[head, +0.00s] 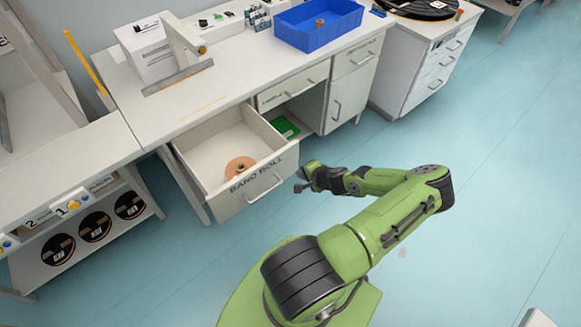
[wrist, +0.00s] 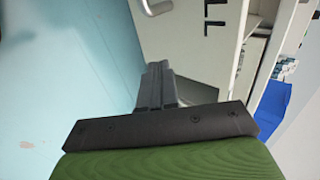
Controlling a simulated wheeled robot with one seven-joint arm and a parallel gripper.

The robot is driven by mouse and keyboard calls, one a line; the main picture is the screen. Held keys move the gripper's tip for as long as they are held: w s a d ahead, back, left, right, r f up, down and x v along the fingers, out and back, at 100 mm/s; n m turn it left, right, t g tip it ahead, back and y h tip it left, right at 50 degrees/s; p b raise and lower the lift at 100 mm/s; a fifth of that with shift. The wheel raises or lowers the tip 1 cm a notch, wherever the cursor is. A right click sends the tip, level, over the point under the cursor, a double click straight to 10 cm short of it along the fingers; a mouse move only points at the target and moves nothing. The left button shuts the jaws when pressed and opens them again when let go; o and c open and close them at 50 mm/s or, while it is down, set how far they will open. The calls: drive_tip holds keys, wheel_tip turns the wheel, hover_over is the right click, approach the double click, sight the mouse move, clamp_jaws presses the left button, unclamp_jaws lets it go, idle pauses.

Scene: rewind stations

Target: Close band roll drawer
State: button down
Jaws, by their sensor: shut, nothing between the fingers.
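The band roll drawer (head: 217,205) is pulled out from the bench in the head view, its front lettered "BAND ROLL" and fitted with a metal handle (head: 265,188). A copper-coloured roll (head: 240,169) lies inside it. My gripper (head: 299,180) is just right of the drawer front in the head view, apart from the handle as far as I can tell. In the wrist view my gripper's fingers (wrist: 155,85) are together and empty. The drawer front (wrist: 185,45) with part of its lettering and the handle (wrist: 158,6) show at the top there.
The bench top (head: 235,75) holds a blue bin (head: 318,30) and a white box (head: 150,48). Right of the drawer is an open compartment with a green item (head: 285,128). A shelf with black reels (head: 95,227) stands left. The blue floor (head: 480,150) is clear at right.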

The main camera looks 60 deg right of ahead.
sight(286, 164)
drive_tip(key=w, duration=0.2)
drive_tip(key=w+d+f, duration=0.1)
drive_tip(key=w+f, duration=0.1)
drive_tip(key=w, duration=0.1)
drive_tip(key=shift+w+d, duration=0.35)
drive_tip(key=shift+w, duration=0.15)
